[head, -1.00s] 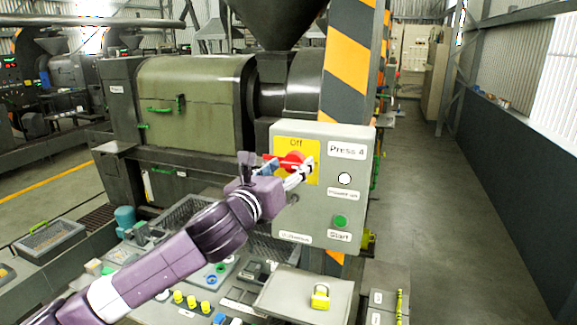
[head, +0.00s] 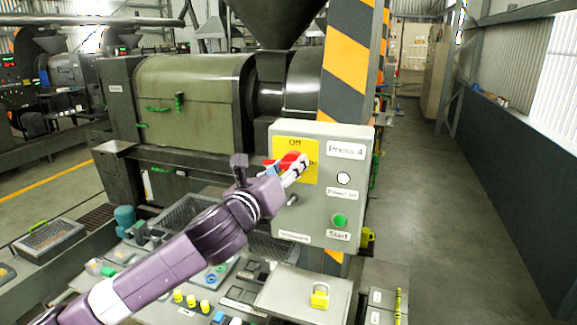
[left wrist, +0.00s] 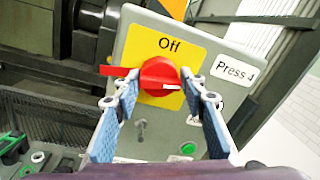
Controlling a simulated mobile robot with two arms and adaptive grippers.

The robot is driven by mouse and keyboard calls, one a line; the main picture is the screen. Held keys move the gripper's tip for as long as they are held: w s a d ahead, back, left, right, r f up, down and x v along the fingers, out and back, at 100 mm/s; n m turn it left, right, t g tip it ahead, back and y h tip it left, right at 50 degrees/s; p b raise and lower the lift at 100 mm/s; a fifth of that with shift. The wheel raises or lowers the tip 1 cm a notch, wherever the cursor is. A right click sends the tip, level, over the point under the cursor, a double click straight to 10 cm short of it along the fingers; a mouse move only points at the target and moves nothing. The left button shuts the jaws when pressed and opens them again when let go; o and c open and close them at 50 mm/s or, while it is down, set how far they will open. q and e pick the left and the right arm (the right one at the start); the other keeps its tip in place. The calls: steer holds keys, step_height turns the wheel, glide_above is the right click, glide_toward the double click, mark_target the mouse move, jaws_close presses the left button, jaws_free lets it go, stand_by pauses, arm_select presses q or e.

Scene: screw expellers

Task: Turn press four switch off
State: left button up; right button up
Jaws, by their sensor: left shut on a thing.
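The Press 4 control box (head: 316,222) is grey with a yellow plate (head: 311,148) marked "Off". A red rotary switch (head: 288,160) sits on that plate. In the left wrist view the red switch (left wrist: 160,78) shows below the word "Off", with a red bar to its left and a white mark on its lower right. My left gripper (head: 290,168) is at the switch, its blue-padded fingers on either side. It also shows in the left wrist view (left wrist: 165,95), shut on the switch. The fingers partly hide the switch in the head view. My right gripper is out of view.
The box also carries a white lamp (head: 343,178), a green Start button (head: 340,221) and a small toggle (left wrist: 140,130). A striped post (head: 348,60) stands behind it. Below is a desk with several buttons and a yellow padlock (head: 320,295). The aisle (head: 440,230) at right is clear.

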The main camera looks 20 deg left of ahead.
arm_select(q)
steer(key=n, duration=0.3)
steer(key=shift+a+f+n, duration=0.1)
steer(key=shift+f+n, duration=0.05)
steer(key=shift+n, duration=0.25)
steer(key=n, duration=0.4)
steer(key=shift+f+n+t+y, duration=0.1)
steer(key=shift+n+t+y, duration=0.2)
steer(key=shift+n+t, duration=0.1)
steer(key=n, duration=0.4)
steer(key=shift+f+n+y+p, duration=0.1)
steer(key=shift+n+y+p, duration=0.2)
steer(key=shift+n, duration=0.1)
steer(key=shift+f+n, duration=0.15)
steer(key=shift+n, duration=1.45)
steer(key=o, duration=0.9)
steer(key=shift+o, duration=1.1)
